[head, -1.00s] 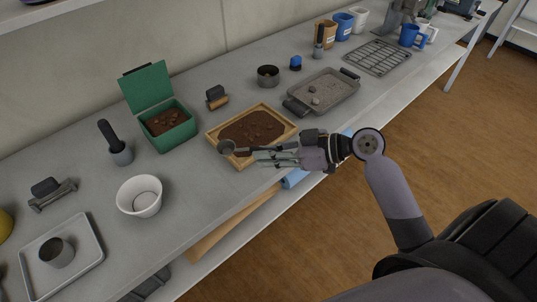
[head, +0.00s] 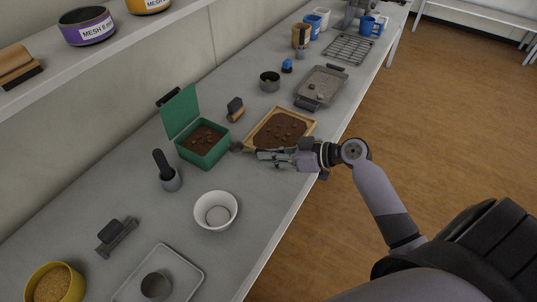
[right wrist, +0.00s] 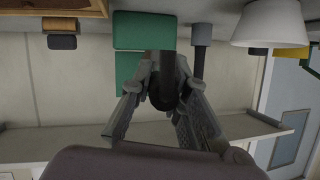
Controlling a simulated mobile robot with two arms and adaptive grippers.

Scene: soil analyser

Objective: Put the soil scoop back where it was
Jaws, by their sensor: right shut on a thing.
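In the right wrist view the dark rounded end of the scoop (right wrist: 164,92) shows between the fingers. The green box (head: 204,146) with an open lid holds brown soil. The wooden tray (head: 312,126) also holds soil. My left gripper is not in view.
Bare bench lies between the bowl and the wooden tray.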

